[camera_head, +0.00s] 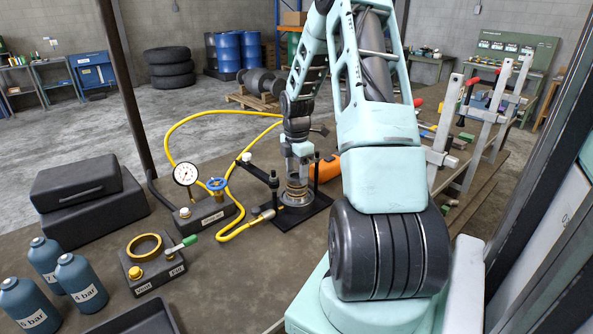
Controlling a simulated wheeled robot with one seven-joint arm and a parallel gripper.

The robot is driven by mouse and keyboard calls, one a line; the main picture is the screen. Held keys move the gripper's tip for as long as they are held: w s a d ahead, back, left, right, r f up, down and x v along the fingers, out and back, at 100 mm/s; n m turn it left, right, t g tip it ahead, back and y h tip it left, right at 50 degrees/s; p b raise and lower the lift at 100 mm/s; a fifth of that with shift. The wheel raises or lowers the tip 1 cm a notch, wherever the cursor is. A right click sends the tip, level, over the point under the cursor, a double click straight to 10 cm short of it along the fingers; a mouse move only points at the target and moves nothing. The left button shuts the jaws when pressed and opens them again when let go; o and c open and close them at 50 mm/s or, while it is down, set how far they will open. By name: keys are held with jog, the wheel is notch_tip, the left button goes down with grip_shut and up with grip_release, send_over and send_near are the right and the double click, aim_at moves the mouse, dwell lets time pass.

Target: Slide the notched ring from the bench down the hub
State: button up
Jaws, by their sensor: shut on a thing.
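My gripper (299,160) points down over the hub (297,197), which stands on a black base plate. The jaws are shut on what looks like the notched ring (297,183), a thin brownish band at the top of the hub, right below the fingers. The ring is small in this view and partly hidden by the fingers. I cannot tell its notches, or whether it is around the hub or just above it.
A black clamp arm (258,174) stands left of the hub. A yellow hose (228,190) loops behind and beside it. A gauge (186,174), a brass ring (145,246) on a grey box, blue bottles (80,277) and black cases (80,180) stand left. An orange object (326,168) lies right.

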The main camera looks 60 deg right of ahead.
jog(key=o, duration=1.2)
jog(key=shift+o, duration=0.2)
notch_tip(320, 180, up, 24)
jog(key=p, duration=0.3)
jog(key=shift+r, duration=0.25)
jog(key=shift+f, duration=0.1)
